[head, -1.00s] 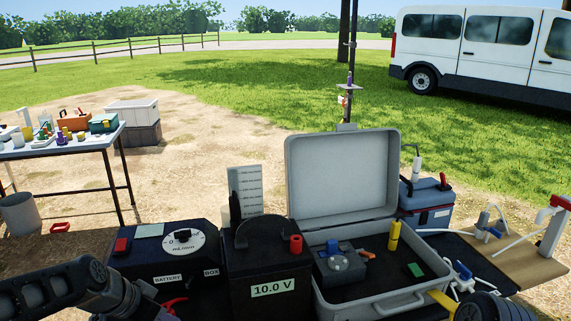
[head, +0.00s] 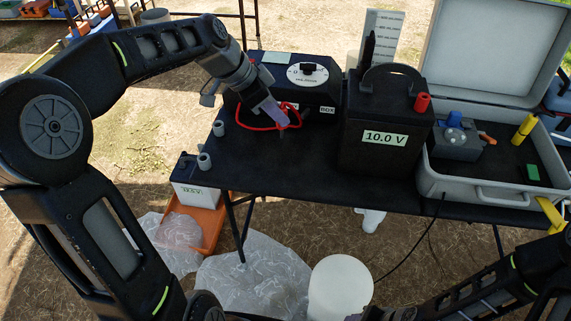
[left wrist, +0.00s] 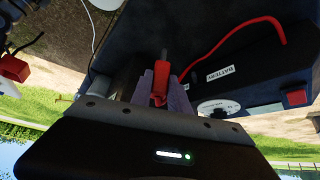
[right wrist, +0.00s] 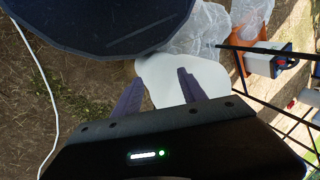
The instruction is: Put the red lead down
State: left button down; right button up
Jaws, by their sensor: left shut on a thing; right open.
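My left gripper (head: 277,117) is shut on the red lead (head: 252,128), above the left part of the black table (head: 300,165), in front of the battery box (head: 316,105) with its dial. In the left wrist view, the lead's red clip (left wrist: 161,82) sits between the fingers, and its red cable (left wrist: 268,28) curves to the box. I cannot tell whether the clip touches the table. My right gripper (right wrist: 158,90) is open and empty in the right wrist view. A white round shape shows beyond its fingers, and its fingertips are not clear in the head view.
The black 10.0 V battery (head: 385,145) stands right of the box. An open grey case (head: 480,187) is farther right. Two small grey fittings (head: 204,160) are at the table's left edge. A white bucket (head: 340,285) and plastic sheeting (head: 255,275) lie below. The table's front left is clear.

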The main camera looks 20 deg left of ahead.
pick_arm(q)
jog(key=shift+s+d+r+m, duration=0.3)
jog(key=shift+s+r+m, duration=0.1)
jog(key=shift+m, duration=0.2)
jog(key=shift+s+d+g, duration=0.1)
jog(key=shift+s+g, duration=0.1)
jog(key=shift+g, duration=0.1)
jog(key=shift+h, duration=0.3)
jog(key=shift+f, duration=2.55)
jog(key=shift+f, duration=0.1)
notch_tip(320, 180, down, 5)
jog(key=shift+r, duration=0.1)
